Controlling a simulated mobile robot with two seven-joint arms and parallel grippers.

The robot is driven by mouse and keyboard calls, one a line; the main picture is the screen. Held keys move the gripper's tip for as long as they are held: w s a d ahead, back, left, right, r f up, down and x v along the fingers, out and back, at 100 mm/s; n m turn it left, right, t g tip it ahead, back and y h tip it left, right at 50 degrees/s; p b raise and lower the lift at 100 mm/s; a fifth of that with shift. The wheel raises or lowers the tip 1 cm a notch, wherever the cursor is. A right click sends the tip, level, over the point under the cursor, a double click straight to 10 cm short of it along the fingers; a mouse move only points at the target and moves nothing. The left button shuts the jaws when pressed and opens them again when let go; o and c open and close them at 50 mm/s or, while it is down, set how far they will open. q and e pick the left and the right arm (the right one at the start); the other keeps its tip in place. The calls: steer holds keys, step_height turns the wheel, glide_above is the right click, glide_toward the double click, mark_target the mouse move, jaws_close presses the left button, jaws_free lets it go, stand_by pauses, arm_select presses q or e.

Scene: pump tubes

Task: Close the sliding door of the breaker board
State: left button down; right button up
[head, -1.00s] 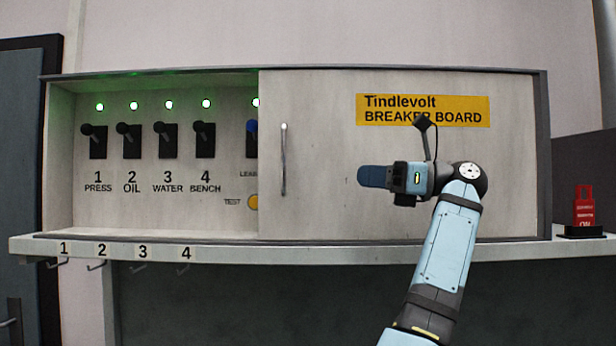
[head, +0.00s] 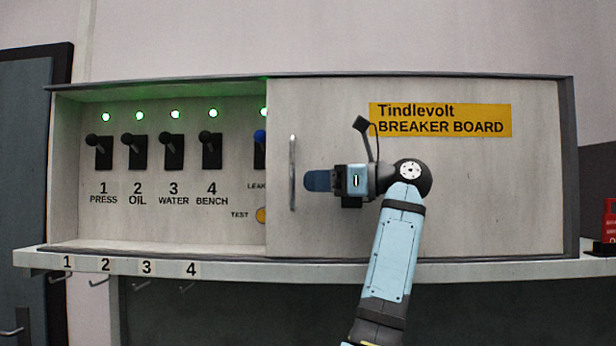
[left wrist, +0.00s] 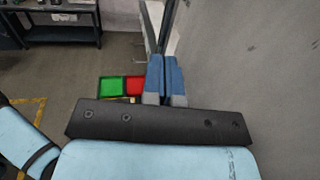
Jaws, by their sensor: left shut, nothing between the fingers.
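The breaker board (head: 75,170) is a pale, wide cabinet. Its sliding door (head: 430,200) covers the right part, with a yellow Tindlevolt label. The left part stands open, showing a row of black switches under lit green lamps and a blue-tipped lever partly cut off by the door's edge. A vertical metal handle (head: 292,172) is near the door's left edge. My left gripper (head: 310,181) is shut and empty, in front of the door, just right of the handle, pointing left; whether it touches is unclear. Its blue fingers (left wrist: 166,78) are together in the left wrist view, beside the door face.
A shelf ledge (head: 450,270) with numbered hooks runs beneath the board. A red object (head: 609,222) stands on it at the far right. In the left wrist view, green (left wrist: 112,87) and red (left wrist: 134,86) trays show below, and a dark bench (left wrist: 60,30) stands far left.

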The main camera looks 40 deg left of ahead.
arm_select(q)
steer(key=shift+x, duration=0.9)
arm_select(e)
steer(key=shift+w+a+r, duration=0.1)
steer(key=shift+r, duration=0.25)
steer(key=shift+f, duration=0.1)
